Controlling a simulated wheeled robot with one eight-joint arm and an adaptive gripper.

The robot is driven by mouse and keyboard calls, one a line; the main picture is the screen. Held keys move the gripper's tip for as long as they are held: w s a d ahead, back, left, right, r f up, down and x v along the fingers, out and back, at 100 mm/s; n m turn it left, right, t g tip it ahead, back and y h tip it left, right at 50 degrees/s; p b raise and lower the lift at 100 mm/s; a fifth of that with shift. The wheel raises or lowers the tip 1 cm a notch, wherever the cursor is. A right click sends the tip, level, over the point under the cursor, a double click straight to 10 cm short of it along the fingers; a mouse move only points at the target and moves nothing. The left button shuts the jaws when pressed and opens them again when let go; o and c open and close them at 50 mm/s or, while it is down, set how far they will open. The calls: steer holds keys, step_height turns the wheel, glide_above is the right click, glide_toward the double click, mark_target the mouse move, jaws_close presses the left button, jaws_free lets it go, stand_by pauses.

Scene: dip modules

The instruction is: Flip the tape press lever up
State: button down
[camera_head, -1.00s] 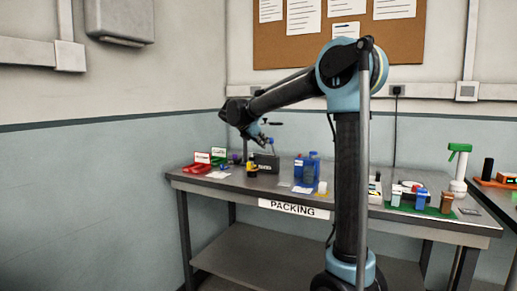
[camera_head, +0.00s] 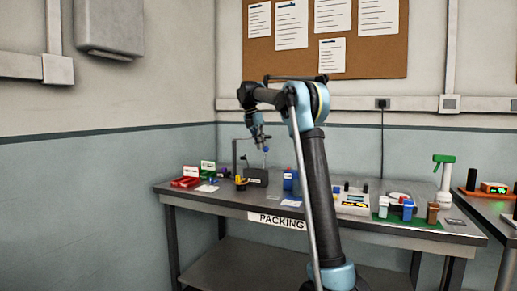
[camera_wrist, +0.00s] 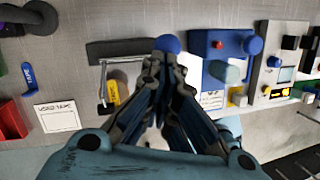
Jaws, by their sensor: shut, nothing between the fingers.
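The tape press appears to be the dark grey box (camera_head: 256,179) at the back of the packing table. A thin lever with a blue ball knob (camera_head: 266,149) stands up from it in the head view. In the wrist view the knob (camera_wrist: 167,43) is just beyond my fingertips, and the press is a dark bar (camera_wrist: 125,51) to its left. My gripper (camera_wrist: 165,64) is shut and empty, pointing down close to the knob. I cannot tell whether it touches. The fingers hide part of the lever. In the head view my gripper (camera_head: 262,145) is small, above the press.
A blue box (camera_wrist: 228,70) stands close to the right of the press. A yellow item (camera_wrist: 114,93) is in front of it. A green tray (camera_head: 415,222) with containers is farther right.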

steer(key=shift+w+d+f, duration=0.2)
steer(key=shift+w+d, duration=0.2)
steer(key=shift+w, duration=0.5)
steer(key=shift+w+d+f, duration=0.2)
steer(key=shift+w+d, duration=0.2)
steer(key=shift+w, duration=0.45)
steer(key=shift+w+d+f, duration=0.2)
steer(key=shift+w+d, duration=0.2)
steer(key=shift+w, duration=0.5)
steer(key=w+v, duration=0.2)
steer(key=v, duration=1)
steer(key=shift+w+r, duration=0.2)
steer(key=shift+r, duration=0.3)
